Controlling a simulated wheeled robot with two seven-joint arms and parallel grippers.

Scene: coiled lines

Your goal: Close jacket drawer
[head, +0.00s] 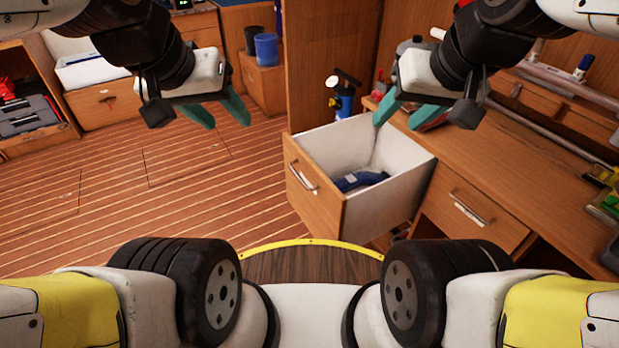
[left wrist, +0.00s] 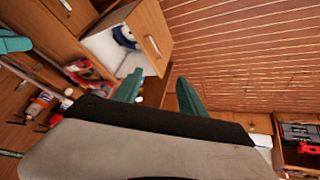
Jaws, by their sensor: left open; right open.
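The open drawer (head: 345,205) stands pulled out from the wooden desk in the middle of the head view. It has a wooden front with a metal handle (head: 302,177), white inner walls, and a dark blue item (head: 358,181) inside. The drawer also shows in the left wrist view (left wrist: 152,38). My left gripper (head: 222,113) is open and empty, above the floor to the left of the drawer. My right gripper (head: 408,117) is open, in front of the drawer's back right side in the picture. I cannot tell whether it touches the drawer.
The desk top (head: 510,165) lies to the right, with a shut drawer (head: 470,212) below it. A wooden partition (head: 330,65) rises behind the open drawer. A blue bin (head: 266,49) and a tool box (head: 28,115) are farther back. The striped floor (head: 150,180) on the left is clear.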

